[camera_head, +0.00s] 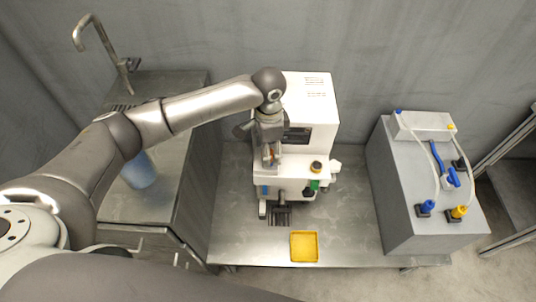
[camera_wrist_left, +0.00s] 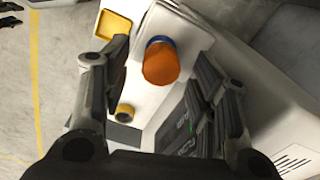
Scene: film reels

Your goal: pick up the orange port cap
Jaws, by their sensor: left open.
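The orange port cap (camera_wrist_left: 161,64) is a short rounded cylinder with a blue ring at its far end, on the white machine (camera_head: 312,98). In the left wrist view it lies between the two fingers of my left gripper (camera_wrist_left: 162,58), with clear space on both sides. In the head view my left gripper (camera_head: 269,158) points down over the left part of the machine's front; it mostly hides the cap there. The gripper is open and holds nothing. My right gripper is in neither view.
A yellow tray (camera_head: 304,246) lies on the metal table (camera_head: 350,225) before the machine. Knobs, one yellow-orange on top (camera_head: 316,167), stand right of the gripper. A grey box (camera_head: 410,205) with tubes is at right, a sink with a blue container (camera_head: 139,172) at left.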

